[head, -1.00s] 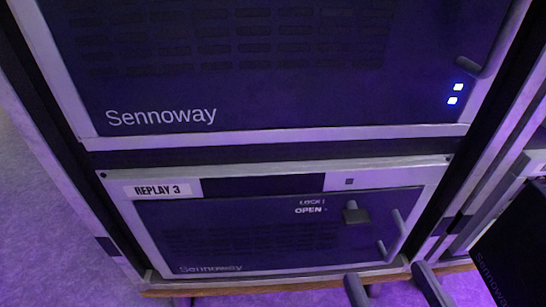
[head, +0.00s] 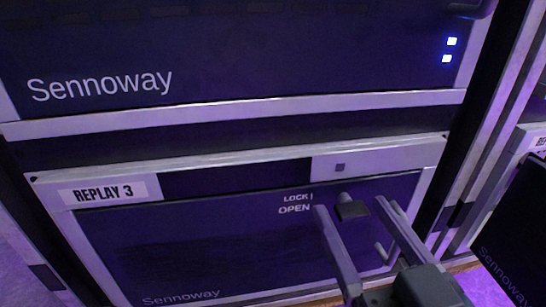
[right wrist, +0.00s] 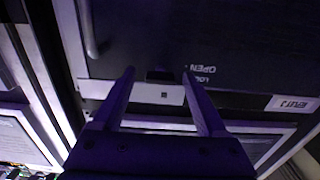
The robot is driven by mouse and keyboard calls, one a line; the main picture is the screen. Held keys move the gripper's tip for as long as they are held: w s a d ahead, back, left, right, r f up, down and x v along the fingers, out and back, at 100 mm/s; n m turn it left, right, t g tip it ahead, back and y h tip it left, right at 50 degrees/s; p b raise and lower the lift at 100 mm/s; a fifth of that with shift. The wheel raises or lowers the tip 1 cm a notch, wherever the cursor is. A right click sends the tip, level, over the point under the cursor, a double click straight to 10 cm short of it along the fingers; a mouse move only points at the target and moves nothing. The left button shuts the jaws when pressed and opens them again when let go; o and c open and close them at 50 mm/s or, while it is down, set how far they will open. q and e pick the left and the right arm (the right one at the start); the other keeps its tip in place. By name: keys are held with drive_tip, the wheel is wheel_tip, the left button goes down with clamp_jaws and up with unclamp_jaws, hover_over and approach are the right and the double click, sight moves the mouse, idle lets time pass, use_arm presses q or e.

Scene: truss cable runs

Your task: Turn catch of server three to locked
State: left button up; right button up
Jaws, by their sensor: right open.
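The server labelled REPLAY 3 (head: 200,245) sits low in the rack, with a dark front panel. Its catch (head: 352,211) is a small dark block below a round stub, right of the printed LOCK and OPEN words. The catch appears nearer the OPEN line, but its exact setting is hard to tell. My right gripper (head: 352,206) is open, its fingers on either side of the catch in the picture; contact is not visible. In the right wrist view the catch (right wrist: 160,76) shows dark between the open fingertips. My left gripper is not in view.
A larger Sennoway unit (head: 250,60) with two lit lamps sits above. A bar handle (head: 383,254) stands out just right of the catch, close to my right finger. Another dark panel (head: 510,240) stands at the right edge.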

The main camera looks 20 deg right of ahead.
drive_tip(key=shift+c, duration=0.2)
clamp_jaws()
idle(0.5)
